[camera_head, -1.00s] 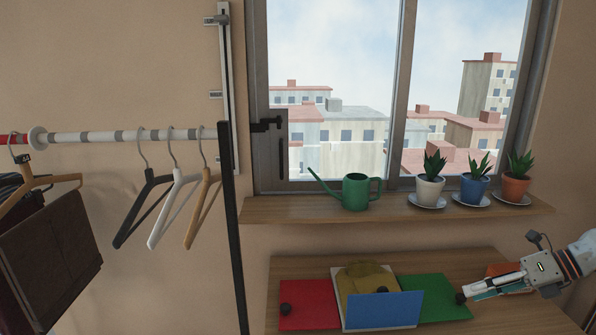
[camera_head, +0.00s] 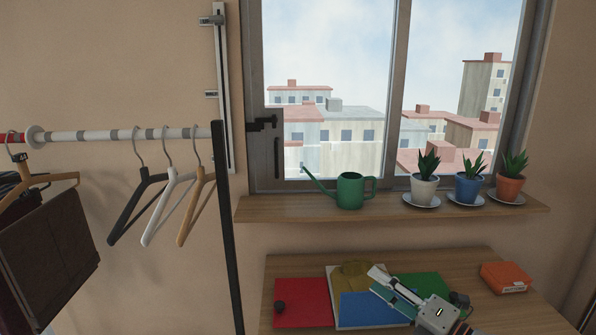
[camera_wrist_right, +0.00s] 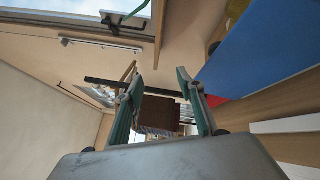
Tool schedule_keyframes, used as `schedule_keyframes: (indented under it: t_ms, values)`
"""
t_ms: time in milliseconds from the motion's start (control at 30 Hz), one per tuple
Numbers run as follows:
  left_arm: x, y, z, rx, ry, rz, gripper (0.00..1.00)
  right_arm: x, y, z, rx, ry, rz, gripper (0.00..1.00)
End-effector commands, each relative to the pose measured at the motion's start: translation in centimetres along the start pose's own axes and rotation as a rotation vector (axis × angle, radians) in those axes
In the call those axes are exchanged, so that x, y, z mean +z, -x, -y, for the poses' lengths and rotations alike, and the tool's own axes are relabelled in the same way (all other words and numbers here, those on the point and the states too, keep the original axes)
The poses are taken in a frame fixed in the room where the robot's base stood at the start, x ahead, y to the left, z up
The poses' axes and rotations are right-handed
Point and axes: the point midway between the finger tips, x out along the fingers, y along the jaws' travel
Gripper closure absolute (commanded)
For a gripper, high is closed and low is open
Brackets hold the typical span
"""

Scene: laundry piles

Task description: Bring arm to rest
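My right gripper (camera_head: 378,282) shows at the bottom of the head view, in front of the table's middle, with its fingers pointing up and left. In the right wrist view (camera_wrist_right: 157,78) its two teal fingers stand apart with nothing held between them. A brown hanging garment shows in the background through the gap. My left gripper is in neither view.
The wooden table (camera_head: 440,262) carries a red panel (camera_head: 303,300), a blue panel (camera_head: 365,308), a green panel (camera_head: 428,283), yellow cloth (camera_head: 358,275) and an orange box (camera_head: 506,277). A watering can (camera_head: 350,191) and potted plants stand on the sill. A clothes rack (camera_head: 226,230) stands left.

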Motion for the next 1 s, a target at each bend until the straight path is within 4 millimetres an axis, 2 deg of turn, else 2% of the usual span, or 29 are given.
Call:
schedule_keyframes:
  t_ms: [33, 167, 267, 433, 600, 800, 1000]
  values:
    - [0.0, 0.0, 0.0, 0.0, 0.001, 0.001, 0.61, -0.6, 0.4, -0.1, 0.0, -0.078, 0.074, 0.62]
    - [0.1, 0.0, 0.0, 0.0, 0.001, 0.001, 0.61, -0.3, 2.4, 0.7, -0.039, -0.267, 0.284, 0.62]
    - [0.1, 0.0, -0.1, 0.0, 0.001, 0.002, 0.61, -0.1, 5.0, 2.1, -0.095, -0.415, 0.444, 0.62]
    - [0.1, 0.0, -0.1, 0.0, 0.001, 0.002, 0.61, -0.9, 11.7, 5.8, -0.243, -0.656, 0.711, 0.62]
    - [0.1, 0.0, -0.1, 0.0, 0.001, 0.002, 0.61, -3.4, 19.4, 9.3, -0.422, -0.846, 0.939, 0.62]
    - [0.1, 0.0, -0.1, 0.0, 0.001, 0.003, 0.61, -6.1, 25.9, 11.1, -0.577, -0.96, 1.096, 0.62]
    - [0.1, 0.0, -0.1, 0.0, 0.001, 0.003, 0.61, -8.6, 30.6, 11.8, -0.696, -1.028, 1.199, 0.62]
